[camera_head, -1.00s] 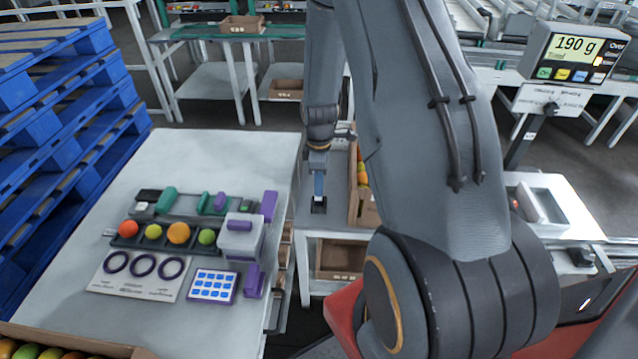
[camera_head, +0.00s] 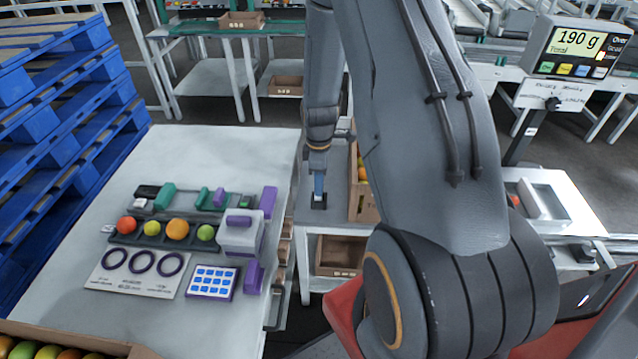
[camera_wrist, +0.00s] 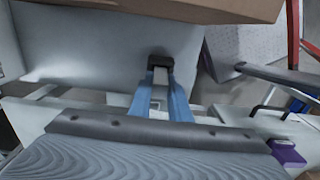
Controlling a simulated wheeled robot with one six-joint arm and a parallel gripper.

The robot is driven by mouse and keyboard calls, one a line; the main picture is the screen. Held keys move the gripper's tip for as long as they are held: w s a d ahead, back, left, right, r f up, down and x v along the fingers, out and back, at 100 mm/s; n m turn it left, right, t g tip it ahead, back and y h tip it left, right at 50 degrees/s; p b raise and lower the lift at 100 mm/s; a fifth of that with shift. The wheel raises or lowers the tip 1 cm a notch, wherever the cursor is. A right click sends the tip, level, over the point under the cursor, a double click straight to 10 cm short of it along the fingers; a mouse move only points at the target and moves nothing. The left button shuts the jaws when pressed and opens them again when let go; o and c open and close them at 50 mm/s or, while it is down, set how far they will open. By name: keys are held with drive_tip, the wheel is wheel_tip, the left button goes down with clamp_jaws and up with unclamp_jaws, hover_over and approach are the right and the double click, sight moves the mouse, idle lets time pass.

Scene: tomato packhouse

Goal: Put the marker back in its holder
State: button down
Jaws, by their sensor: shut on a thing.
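My gripper (camera_head: 319,186) points down over the small white bench beyond the left table. Its two blue fingers (camera_wrist: 160,103) are shut on a slim pale marker (camera_wrist: 160,78) in the wrist view. A small black holder (camera_wrist: 160,61) stands on the white bench surface at the fingertips, in line with the marker. The holder also shows as a dark block (camera_head: 319,201) just below the fingers in the head view. The marker's far end meets or overlaps the holder; I cannot tell whether it is inside. The marker is too small to make out in the head view.
A cardboard box (camera_head: 365,205) with fruit stands close right of my gripper. The left table (camera_head: 215,145) holds a fruit tray, a ring card (camera_head: 137,284) and purple-edged blocks. Blue pallets (camera_head: 50,130) stand far left; a scale display (camera_head: 575,48) reads 190 g.

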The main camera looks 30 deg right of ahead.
drive_tip(key=shift+f, duration=0.25)
drive_tip(key=c, duration=1.6)
unclamp_jaws()
drive_tip(key=c, duration=0.3)
drive_tip(key=shift+r, duration=0.1)
drive_tip(key=shift+r+p, duration=2.25)
drive_tip(key=shift+r, duration=1.15)
